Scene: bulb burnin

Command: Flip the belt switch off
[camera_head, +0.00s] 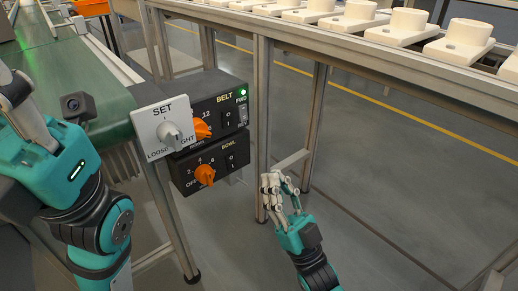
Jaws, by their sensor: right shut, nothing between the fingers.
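The black BELT control box (222,97) is mounted on the frame in the middle. Its black 0/1 rocker switch (228,118) is on its front face; I cannot tell which way it is tipped. A green light (243,92) glows by FWD. The BELT box's orange knob (202,130) is partly hidden by the white SET panel (162,124). My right gripper (272,182) is shut and empty, below and right of the boxes, apart from them. My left gripper (14,105) is at the left edge, partly cut off; its fingertips are unclear.
The BOWL box (222,180) with its own orange knob (205,174) and 0/1 switch (231,162) sits directly below. A green conveyor belt (75,75) lies left. A rack with white bulb-holder-like parts (405,27) runs along the upper right. The floor between is open, with metal legs (262,120).

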